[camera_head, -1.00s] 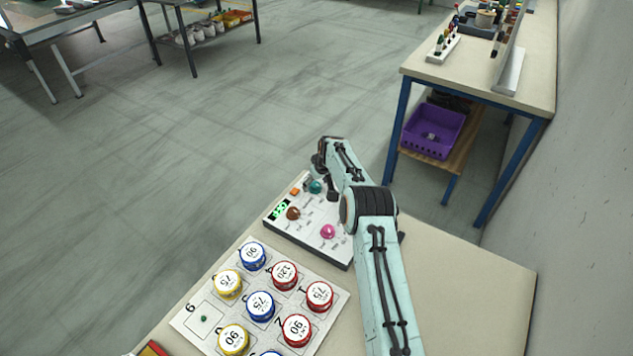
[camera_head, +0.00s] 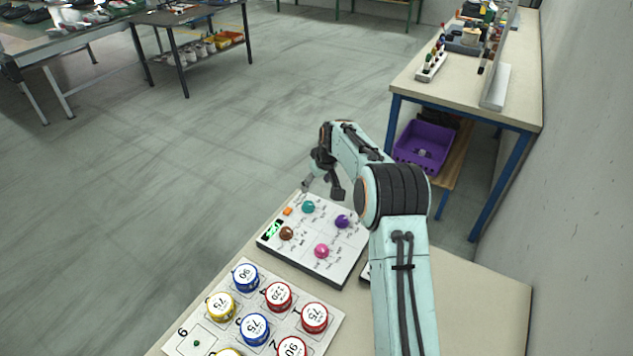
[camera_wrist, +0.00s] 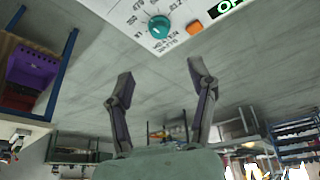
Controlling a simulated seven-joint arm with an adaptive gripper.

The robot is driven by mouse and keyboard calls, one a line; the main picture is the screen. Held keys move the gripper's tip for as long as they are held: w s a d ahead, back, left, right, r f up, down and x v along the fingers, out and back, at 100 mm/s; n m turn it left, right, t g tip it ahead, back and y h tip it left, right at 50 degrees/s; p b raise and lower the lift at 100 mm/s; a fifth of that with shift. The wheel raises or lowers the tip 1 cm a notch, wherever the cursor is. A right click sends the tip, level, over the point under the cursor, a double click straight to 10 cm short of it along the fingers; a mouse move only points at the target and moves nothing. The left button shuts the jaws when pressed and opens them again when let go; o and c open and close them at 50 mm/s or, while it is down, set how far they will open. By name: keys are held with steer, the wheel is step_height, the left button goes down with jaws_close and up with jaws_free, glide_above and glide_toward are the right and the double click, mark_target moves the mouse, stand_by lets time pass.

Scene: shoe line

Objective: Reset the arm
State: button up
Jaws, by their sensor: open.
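My gripper (camera_head: 322,184) is above the far edge of the control panel (camera_head: 341,274) in the head view, with its fingers partly hidden by my arm. In the wrist view my gripper (camera_wrist: 158,85) is open, its two fingers spread with nothing between them. A teal knob (camera_wrist: 159,27) and an orange button (camera_wrist: 194,28) of the panel show at the top of that view, apart from the fingers. The panel also carries a brown knob (camera_head: 286,233), a pink knob (camera_head: 321,250), a purple knob (camera_head: 342,221) and a green display (camera_head: 272,230).
A board (camera_head: 203,339) with several red, blue and yellow round pieces lies in front of the panel. The table (camera_head: 490,310) is bare to the right. A side bench (camera_head: 465,92) with a purple crate (camera_head: 423,147) stands beyond, by the wall. Open floor lies to the left.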

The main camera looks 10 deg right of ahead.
steer(key=a+r+t, duration=0.2)
steer(key=a+r, duration=0.1)
steer(key=r, duration=1.1)
steer(key=s+a+r+n, duration=0.1)
steer(key=s+a+r, duration=0.1)
steer(key=s+r, duration=0.35)
steer(key=s+a+r, duration=0.2)
steer(key=s+r, duration=0.1)
steer(key=s, duration=0.6)
steer(key=s+f+m+g, duration=0.1)
steer(key=s+f, duration=0.3)
steer(key=s, duration=0.5)
steer(key=s+f+m+g, duration=0.1)
steer(key=s+f+g, duration=0.2)
steer(key=s, duration=0.7)
steer(key=s+f+m+g, duration=0.1)
steer(key=s+f+g, duration=0.1)
steer(key=s+f, duration=0.4)
steer(key=s, duration=0.4)
steer(key=shift+s+m+g, duration=0.2)
steer(key=shift+m+g, duration=0.1)
steer(key=shift+a, duration=0.1)
